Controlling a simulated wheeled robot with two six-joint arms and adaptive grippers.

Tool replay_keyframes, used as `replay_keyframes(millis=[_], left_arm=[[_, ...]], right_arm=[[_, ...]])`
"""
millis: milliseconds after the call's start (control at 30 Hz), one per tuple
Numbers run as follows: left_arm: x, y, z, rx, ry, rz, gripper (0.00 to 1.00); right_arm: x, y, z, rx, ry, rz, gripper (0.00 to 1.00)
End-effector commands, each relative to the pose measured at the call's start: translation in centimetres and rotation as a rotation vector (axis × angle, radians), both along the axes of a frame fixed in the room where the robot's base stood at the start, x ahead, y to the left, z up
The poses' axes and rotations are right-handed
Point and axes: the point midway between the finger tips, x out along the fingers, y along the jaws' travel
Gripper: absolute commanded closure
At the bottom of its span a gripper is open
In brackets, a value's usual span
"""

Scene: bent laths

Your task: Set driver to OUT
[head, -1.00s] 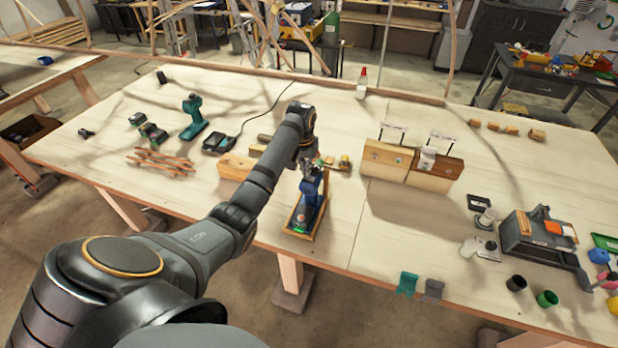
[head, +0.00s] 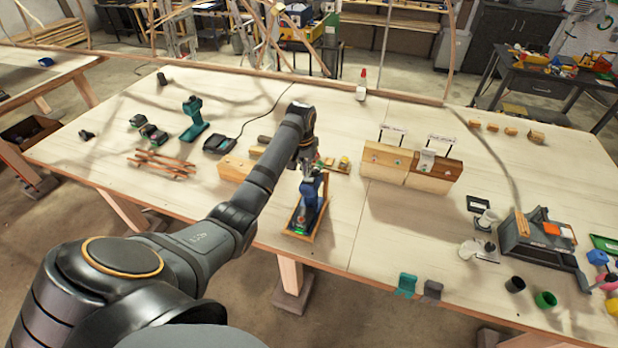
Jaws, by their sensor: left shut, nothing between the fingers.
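My left arm reaches in from the left, and my left gripper (head: 312,163) is shut and empty just behind the driver's top. I cannot tell whether it touches the driver. The driver's direction switch is too small to make out. A second driver, teal (head: 193,119), stands further left without my gripper near it. My right gripper is not in view.
Two wooden blocks with small signs (head: 408,165) stand right of the gripper. A black charger (head: 220,144) with a cable and a pile of laths (head: 160,163) lie to the left. A grey box (head: 537,236) stands at the right.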

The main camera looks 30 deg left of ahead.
Motion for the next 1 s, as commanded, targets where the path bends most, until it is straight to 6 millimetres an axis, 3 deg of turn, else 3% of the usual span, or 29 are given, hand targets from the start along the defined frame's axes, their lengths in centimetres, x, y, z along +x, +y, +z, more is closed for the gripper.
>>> replay_keyframes(millis=[500, 1000], left_arm=[[0.1, 0.0, 4.7, 0.001, -0.003, 0.001, 1.0], [0.0, 0.0, 5.1, 0.0, 0.0, 0.001, 1.0]], right_arm=[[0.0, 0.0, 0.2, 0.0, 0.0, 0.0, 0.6], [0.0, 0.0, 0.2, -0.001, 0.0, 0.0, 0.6]])
